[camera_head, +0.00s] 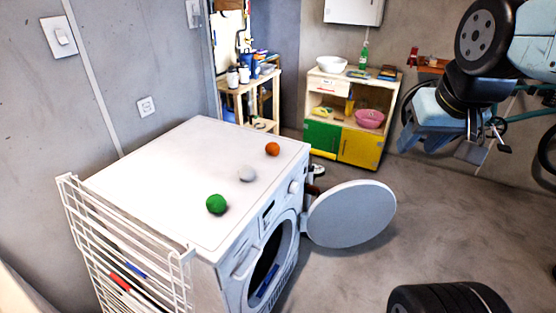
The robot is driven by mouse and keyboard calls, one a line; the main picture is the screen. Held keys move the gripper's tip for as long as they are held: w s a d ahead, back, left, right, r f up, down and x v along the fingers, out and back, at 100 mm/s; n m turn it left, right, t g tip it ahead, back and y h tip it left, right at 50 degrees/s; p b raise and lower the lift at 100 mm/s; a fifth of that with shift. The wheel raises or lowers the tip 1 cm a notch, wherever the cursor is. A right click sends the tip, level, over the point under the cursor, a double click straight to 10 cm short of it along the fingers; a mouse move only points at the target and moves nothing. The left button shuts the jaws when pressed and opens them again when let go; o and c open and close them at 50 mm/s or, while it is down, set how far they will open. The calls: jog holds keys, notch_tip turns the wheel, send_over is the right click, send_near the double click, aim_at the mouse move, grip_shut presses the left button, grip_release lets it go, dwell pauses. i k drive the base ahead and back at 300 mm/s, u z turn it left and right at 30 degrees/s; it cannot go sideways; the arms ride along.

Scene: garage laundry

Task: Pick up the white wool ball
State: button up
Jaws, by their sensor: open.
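The white wool ball (247,174) lies on the flat white top of the washing machine (165,180), in the middle of a row of three balls. An orange ball (272,149) lies behind it to the right, and a green ball (217,204) in front of it to the left. The balls are apart from each other. My gripper (440,140) is at the upper right, well to the right of the washing machine and away from the balls. It is open, and I see nothing held. Its fingers are small and partly hidden here.
The machine's round door (351,214) stands open to the right. A white drying rack (125,250) hangs at its left front. A wooden cabinet (345,125) with bowls and a bottle stands behind. A tyre (448,299) lies at the lower right. Grey floor between is clear.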

aim_at(246, 173)
jog(key=u, duration=0.75)
jog(key=i, duration=0.15)
jog(key=z, duration=2.3)
jog(key=k, duration=0.5)
jog(key=z, duration=0.65)
jog(key=i, duration=0.8)
jog(key=u, duration=1.75)
jog(key=i, duration=0.15)
jog(key=u, duration=1.85)
